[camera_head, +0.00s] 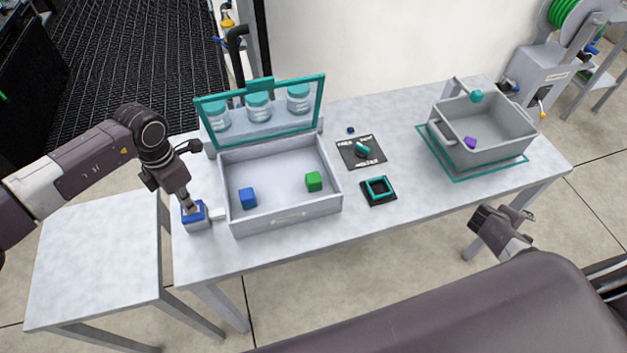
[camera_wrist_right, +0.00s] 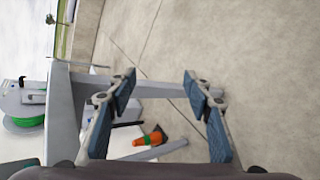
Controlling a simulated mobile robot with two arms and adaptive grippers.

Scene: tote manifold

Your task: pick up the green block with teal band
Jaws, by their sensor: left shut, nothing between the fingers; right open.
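A green block (camera_head: 313,181) sits inside the open grey box (camera_head: 285,217), near its right wall. A teal band on it is too small to make out. My left gripper (camera_head: 189,206) is shut and points down at a blue-topped grey block-like device (camera_head: 195,221) left of the box. It looks to be at the blue top; I cannot tell whether it touches. My right gripper (camera_head: 514,224) is off the table's front edge, far to the right of the green block. The right wrist view shows its fingers (camera_wrist_right: 158,80) spread and empty above the floor.
A blue block (camera_head: 247,198) lies in the same box, whose teal-framed lid (camera_head: 266,137) stands open. A black-and-teal square holder (camera_head: 379,190) and a dark panel with a knob (camera_head: 361,152) lie right of it. A grey tote (camera_head: 492,150) holds a purple block (camera_head: 470,143).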

